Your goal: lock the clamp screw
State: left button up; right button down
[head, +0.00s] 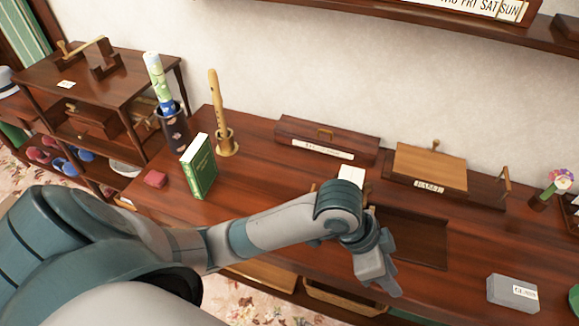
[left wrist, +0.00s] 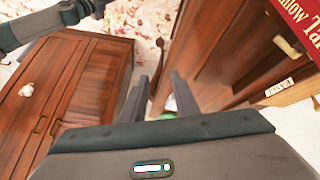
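I cannot make out a clamp screw for certain in either view. A wooden board with a small upright knob (head: 435,146) lies at the back right of the desk in the head view; a label is on its front. Another wooden piece with a pale bar and a peg (head: 90,52) stands on the left shelf unit. My left gripper (head: 382,288) hangs over the front of the desk, away from both, pointing down. In the left wrist view its two fingers (left wrist: 160,76) are apart with nothing visible between them. My right gripper does not show in the head view.
The desk (head: 265,185) carries a green book (head: 198,166), a flute in a stand (head: 220,120), a dark pot with rolled papers (head: 172,125), a long box (head: 325,138) and a grey box (head: 512,293). A dark recessed tray (head: 425,240) lies beside my left wrist.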

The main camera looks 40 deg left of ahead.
pick_arm(q)
jog(key=s+a+f+n+y, duration=0.2)
jog(key=s+a+f+n, duration=0.2)
jog(key=a+f, duration=0.4)
jog(key=s+a+f+n+t+y, duration=0.1)
jog(key=s+a+f+n+y, duration=0.2)
jog(key=s+a+f, duration=0.4)
jog(key=shift+a+f+n+t, duration=0.3)
jog(key=shift+a+f+n, duration=0.3)
jog(key=shift+a+f, duration=0.55)
